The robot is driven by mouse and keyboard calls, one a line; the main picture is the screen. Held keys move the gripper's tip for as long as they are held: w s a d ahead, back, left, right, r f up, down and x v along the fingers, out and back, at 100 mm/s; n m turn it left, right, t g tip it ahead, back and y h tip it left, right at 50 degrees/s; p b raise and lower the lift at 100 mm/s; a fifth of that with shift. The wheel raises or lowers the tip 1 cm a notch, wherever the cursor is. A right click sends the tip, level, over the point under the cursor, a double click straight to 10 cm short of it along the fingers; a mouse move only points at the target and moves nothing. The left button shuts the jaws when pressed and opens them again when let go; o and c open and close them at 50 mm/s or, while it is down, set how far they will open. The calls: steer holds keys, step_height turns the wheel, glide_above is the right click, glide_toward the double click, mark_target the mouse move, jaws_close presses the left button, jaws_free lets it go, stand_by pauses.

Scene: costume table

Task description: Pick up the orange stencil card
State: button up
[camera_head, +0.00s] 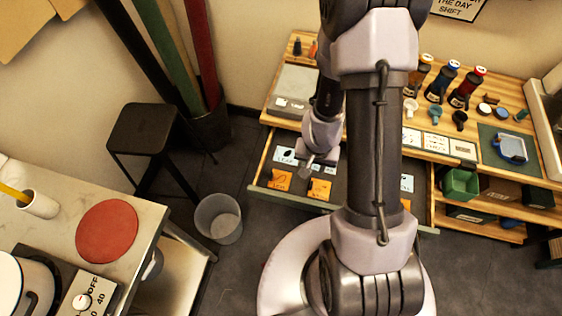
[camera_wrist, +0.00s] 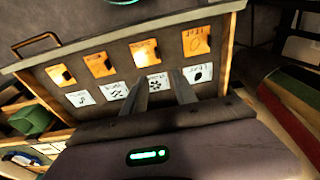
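Several orange stencil cards lie in a row in an open drawer, near its front wall. In the wrist view one is left of centre (camera_wrist: 145,51) and one, with an oval mark, is to the right (camera_wrist: 196,41); two more are further left (camera_wrist: 100,65).
More white cards (camera_wrist: 114,91) lie beside the orange row. The drawer front (camera_wrist: 120,50) borders the cards. A waste bin (camera_head: 219,218) and black stool (camera_head: 152,130) stand left.

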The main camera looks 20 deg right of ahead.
steer(key=b, duration=0.7)
glide_above(312, 184)
steer(key=f, duration=1.2)
steer(key=shift+s+a, duration=0.2)
steer(key=shift+s, duration=0.15)
steer(key=f+b, duration=0.1)
steer(key=f, duration=0.1)
steer(key=f+b, duration=0.2)
steer(key=f, duration=0.1)
steer(key=shift+w+f, duration=0.25)
steer(key=shift+f, duration=0.1)
steer(key=shift+r, duration=0.15)
steer(key=shift+c, duration=0.2)
jaws_close()
